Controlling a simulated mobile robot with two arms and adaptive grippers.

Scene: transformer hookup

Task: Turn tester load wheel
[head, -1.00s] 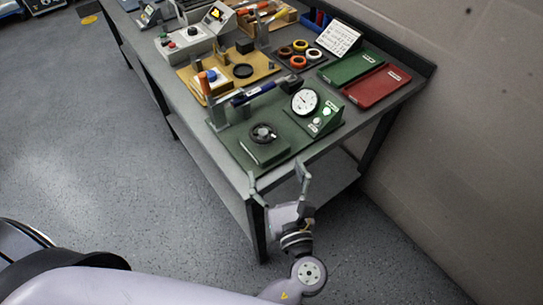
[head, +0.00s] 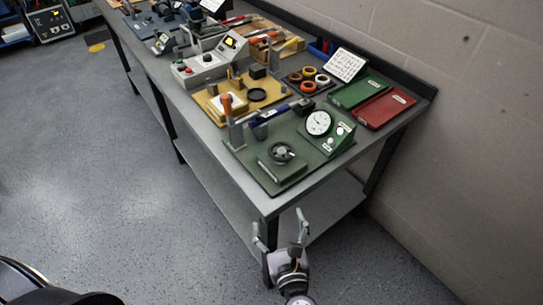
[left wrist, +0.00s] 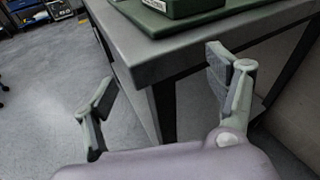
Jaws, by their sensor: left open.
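The tester's load wheel (head: 281,152) is a small dark handwheel on a green block on the green tester base (head: 262,180), at the near end of the bench. A round white dial gauge (head: 318,123) stands on the tester to its right. My left gripper (head: 280,231) is open and empty, in front of the bench's near corner and apart from the wheel. In the left wrist view the open fingers (left wrist: 165,85) point at the bench corner, with the lower part of the green block (left wrist: 190,6) at the top edge; the wheel is out of that frame. My right gripper is not in view.
The grey bench (head: 225,170) has a corner and leg close to my left gripper. A green tray (head: 356,92) and a red tray (head: 385,107) lie at the right, by the wall.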

